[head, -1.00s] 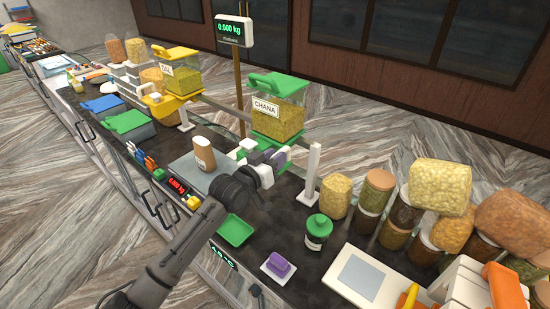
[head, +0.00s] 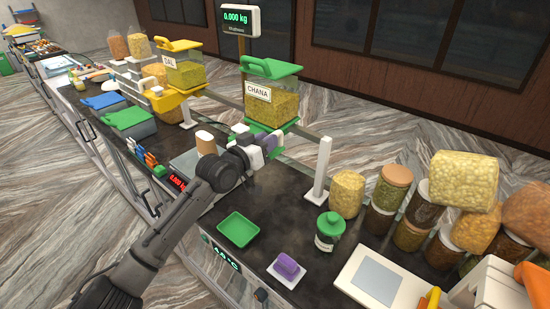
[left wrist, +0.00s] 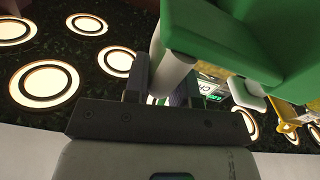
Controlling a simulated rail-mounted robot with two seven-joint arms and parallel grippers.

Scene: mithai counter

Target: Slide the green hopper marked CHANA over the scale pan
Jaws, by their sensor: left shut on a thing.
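The green hopper marked CHANA (head: 270,105) hangs on the rail behind the counter, with yellow grain in its clear body. My left gripper (head: 262,146) is at its lower front, shut on its white handle; in the left wrist view the pale handle (left wrist: 172,74) is between the fingers, under the green base. The scale pan (head: 183,162) is left of the gripper, partly hidden by my arm. A brown cup (head: 206,144) stands on it. The hopper is to the right of and behind the pan. My right gripper is not in view.
The yellow DAL hopper (head: 184,70) is farther left on the same rail. A white post (head: 321,170) stands at the rail's right. A green tray (head: 238,230), a purple block (head: 287,264) and a green-lidded jar (head: 329,230) are in front. The display (head: 238,19) reads 0.000 kg.

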